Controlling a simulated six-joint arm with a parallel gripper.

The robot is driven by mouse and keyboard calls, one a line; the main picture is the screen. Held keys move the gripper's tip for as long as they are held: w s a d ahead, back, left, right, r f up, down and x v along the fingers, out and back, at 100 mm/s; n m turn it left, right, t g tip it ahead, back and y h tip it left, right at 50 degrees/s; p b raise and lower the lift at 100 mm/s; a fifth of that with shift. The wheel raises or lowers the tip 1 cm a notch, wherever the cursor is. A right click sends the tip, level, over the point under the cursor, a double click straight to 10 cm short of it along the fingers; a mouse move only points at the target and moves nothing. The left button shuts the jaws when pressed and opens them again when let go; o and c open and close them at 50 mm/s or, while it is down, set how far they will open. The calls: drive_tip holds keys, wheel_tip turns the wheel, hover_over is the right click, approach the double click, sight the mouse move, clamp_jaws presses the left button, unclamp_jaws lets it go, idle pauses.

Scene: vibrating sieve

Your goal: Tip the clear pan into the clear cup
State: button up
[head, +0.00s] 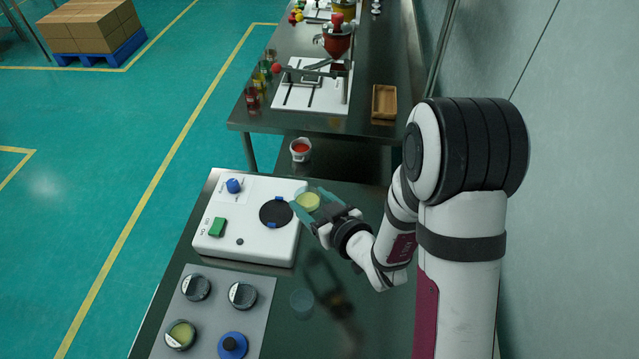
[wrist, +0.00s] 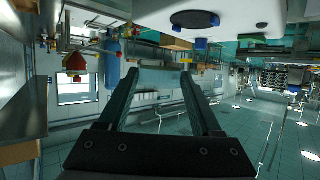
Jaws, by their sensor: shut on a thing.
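The clear pan (head: 308,201), with pale yellow material in it, is held between the teal fingers of my gripper (head: 311,204). It is raised beside the right edge of the white machine and looks roughly level. In the wrist view, the fingers of my gripper (wrist: 160,80) reach forward, with a faint clear edge of the pan (wrist: 158,76) between their tips. The clear cup (head: 301,303) stands on the dark table, nearer the camera than my gripper and apart from the pan. It is see-through and its contents are hard to tell.
The white machine (head: 253,245) has a black disc (head: 276,213), a green switch (head: 217,227) and a blue knob (head: 233,186). A grey plate (head: 214,312) holds several round dishes and a blue-topped part (head: 232,345). A white cup with red contents (head: 300,149) stands farther back.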

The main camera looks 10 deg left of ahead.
drive_tip(key=s+f+n+g+y, duration=0.1)
drive_tip(key=s+g+y, duration=0.1)
drive_tip(key=s+g, duration=0.3)
drive_tip(key=s+d+f+n+g+y, duration=0.1)
drive_tip(key=s+f+g+y, duration=0.1)
drive_tip(key=s+g, duration=0.2)
drive_tip(key=s+f+n+g+y, duration=0.1)
drive_tip(key=s+f+g, duration=0.1)
drive_tip(key=s+g, duration=0.3)
drive_tip(key=shift+s+d+f+n+g+y, duration=0.1)
drive_tip(key=shift+s+d+n+g+y, duration=0.1)
drive_tip(key=shift+s, duration=0.75)
drive_tip(key=shift+s+d+f+n+g+y, duration=0.1)
drive_tip(key=shift+s+d+y, duration=0.1)
drive_tip(key=shift+s, duration=0.7)
drive_tip(key=m, duration=0.1)
drive_tip(key=w+m+g+y, duration=0.1)
drive_tip(key=m, duration=0.1)
drive_tip(key=f+m+g, duration=0.1)
drive_tip(key=m, duration=0.1)
drive_tip(key=shift+w+y, duration=0.15)
drive_tip(key=shift+y, duration=0.25)
drive_tip(key=m, duration=0.2)
drive_tip(key=w+m+y, duration=0.1)
drive_tip(key=m, duration=0.1)
drive_tip(key=shift+g, duration=0.3)
